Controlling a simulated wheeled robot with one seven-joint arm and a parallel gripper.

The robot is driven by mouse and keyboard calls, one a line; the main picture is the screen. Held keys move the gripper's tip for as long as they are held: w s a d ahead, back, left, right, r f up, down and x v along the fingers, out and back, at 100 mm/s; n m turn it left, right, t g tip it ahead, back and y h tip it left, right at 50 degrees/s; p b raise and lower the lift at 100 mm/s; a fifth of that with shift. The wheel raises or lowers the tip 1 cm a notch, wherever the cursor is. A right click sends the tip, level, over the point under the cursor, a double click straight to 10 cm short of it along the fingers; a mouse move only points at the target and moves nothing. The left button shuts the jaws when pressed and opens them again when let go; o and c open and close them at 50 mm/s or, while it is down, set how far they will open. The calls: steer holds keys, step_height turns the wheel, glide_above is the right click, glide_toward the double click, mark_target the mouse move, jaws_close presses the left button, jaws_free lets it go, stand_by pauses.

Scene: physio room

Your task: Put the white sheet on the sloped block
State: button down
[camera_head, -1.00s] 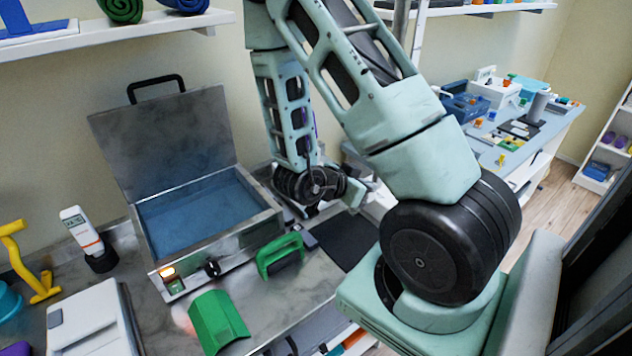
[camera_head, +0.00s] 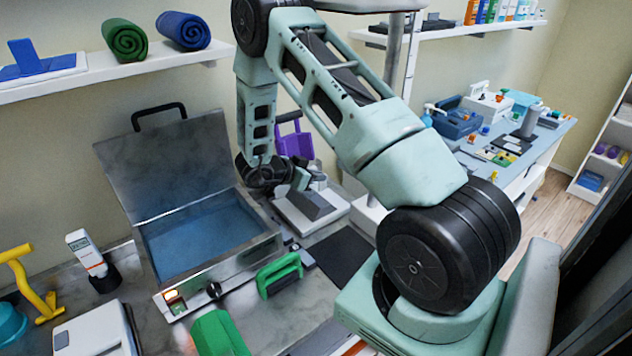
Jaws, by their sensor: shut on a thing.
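My gripper (camera_head: 308,182) is at the back of the bench, right of the open metal bath, close above a grey sloped block (camera_head: 314,206) on a white base. It is shut on a thin pale piece that looks like the white sheet (camera_head: 319,183). Only a small part of that piece shows, and the fingers and wrist hide the rest. I cannot tell whether the sheet touches the block.
The open metal bath (camera_head: 262,246) with blue water stands left of my gripper. A green handled tool (camera_head: 279,274), a green curved piece (camera_head: 215,335) and a dark mat (camera_head: 345,255) lie in front. A purple object (camera_head: 296,143) stands behind my gripper.

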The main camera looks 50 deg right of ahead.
mark_target(318, 187)
step_height(318, 187, down, 3)
steer(key=shift+r+p, duration=0.15)
steer(key=shift+p, duration=0.55)
steer(key=shift+f, duration=0.2)
steer(key=shift+f+b, duration=0.4)
steer(key=shift+f, duration=0.15)
steer(key=shift+f, duration=0.1)
steer(key=c, duration=1.6)
jaws_free()
steer(key=shift+o, duration=0.2)
steer(key=shift+r, duration=0.2)
